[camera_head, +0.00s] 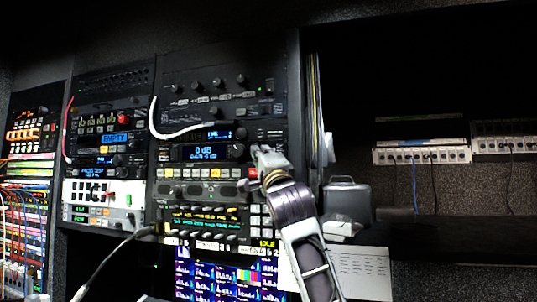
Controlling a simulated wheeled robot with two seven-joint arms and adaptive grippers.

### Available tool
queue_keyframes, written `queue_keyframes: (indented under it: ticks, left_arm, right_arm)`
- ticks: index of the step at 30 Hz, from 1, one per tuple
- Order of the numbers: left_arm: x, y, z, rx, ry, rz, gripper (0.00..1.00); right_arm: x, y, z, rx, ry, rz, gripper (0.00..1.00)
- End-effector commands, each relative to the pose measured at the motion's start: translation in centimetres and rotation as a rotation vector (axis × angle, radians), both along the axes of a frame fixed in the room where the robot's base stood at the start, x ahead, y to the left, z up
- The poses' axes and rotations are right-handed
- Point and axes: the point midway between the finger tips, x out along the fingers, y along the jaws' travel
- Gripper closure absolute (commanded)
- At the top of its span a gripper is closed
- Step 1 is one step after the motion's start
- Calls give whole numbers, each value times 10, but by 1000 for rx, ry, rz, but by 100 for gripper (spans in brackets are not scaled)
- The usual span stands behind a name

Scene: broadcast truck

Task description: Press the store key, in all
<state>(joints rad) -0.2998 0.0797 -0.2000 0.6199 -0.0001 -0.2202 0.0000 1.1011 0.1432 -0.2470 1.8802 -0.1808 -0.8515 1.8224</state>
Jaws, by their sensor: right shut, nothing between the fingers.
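The middle equipment rack (215,90) carries several units with keys, knobs and displays. My right gripper (259,152) is shut and empty, its tip at the right part of the rack beside the unit whose display (207,152) reads "0dB". I cannot tell whether the tip touches the panel. A row of white, orange and yellow keys (195,173) lies left of the gripper. A block of white keys (262,218) sits below it, partly hidden by my arm. Key labels are too small to read, so I cannot tell which is the store key. My left gripper is not in view.
A white cable (185,133) loops across the rack front, and a grey cable (110,255) hangs lower left. A dark case (348,202) stands on the shelf right of my arm. A screen (225,278) and printed sheet (360,273) are below.

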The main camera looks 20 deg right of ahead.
Motion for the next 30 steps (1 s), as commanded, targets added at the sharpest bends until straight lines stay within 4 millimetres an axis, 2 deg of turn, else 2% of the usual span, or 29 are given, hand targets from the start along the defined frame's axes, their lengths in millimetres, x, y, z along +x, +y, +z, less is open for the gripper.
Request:
queue_keyframes:
  ticks: [14, 30]
  left_arm:
    - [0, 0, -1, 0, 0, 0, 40]
    - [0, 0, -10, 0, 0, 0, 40]
  right_arm:
    - [-2, 2, 0, 0, -1, 0, 100]
    - [-28, 19, 0, 1, -1, 2, 100]
